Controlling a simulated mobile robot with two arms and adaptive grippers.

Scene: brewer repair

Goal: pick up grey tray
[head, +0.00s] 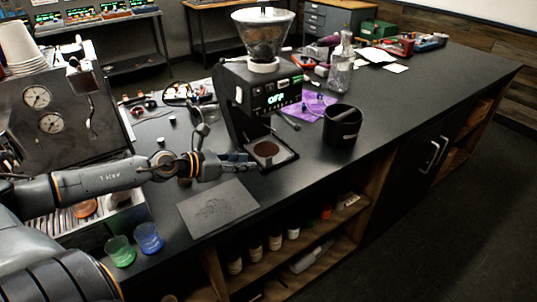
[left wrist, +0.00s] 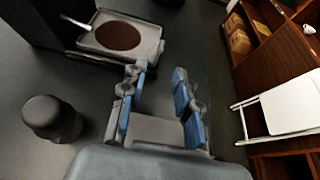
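The grey tray (head: 286,156) sits at the base of the black coffee grinder (head: 262,92), with a round brown area in its middle. It also shows at the top of the left wrist view (left wrist: 151,46). My left gripper (head: 246,160) reaches in from the left, low over the counter, with its tips close to the tray's left front side. In the left wrist view its blue-padded fingers (left wrist: 160,82) are apart with nothing between them, and the tray lies just beyond them. I cannot tell whether a finger touches the tray. My right gripper is not in view.
A flat grey mat (head: 219,207) lies in front of the gripper. A black round container (head: 342,125) stands right of the tray. Green (head: 120,251) and blue (head: 148,238) cups stand near the front edge. A dark knobbed object (left wrist: 52,118) stands beside the gripper.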

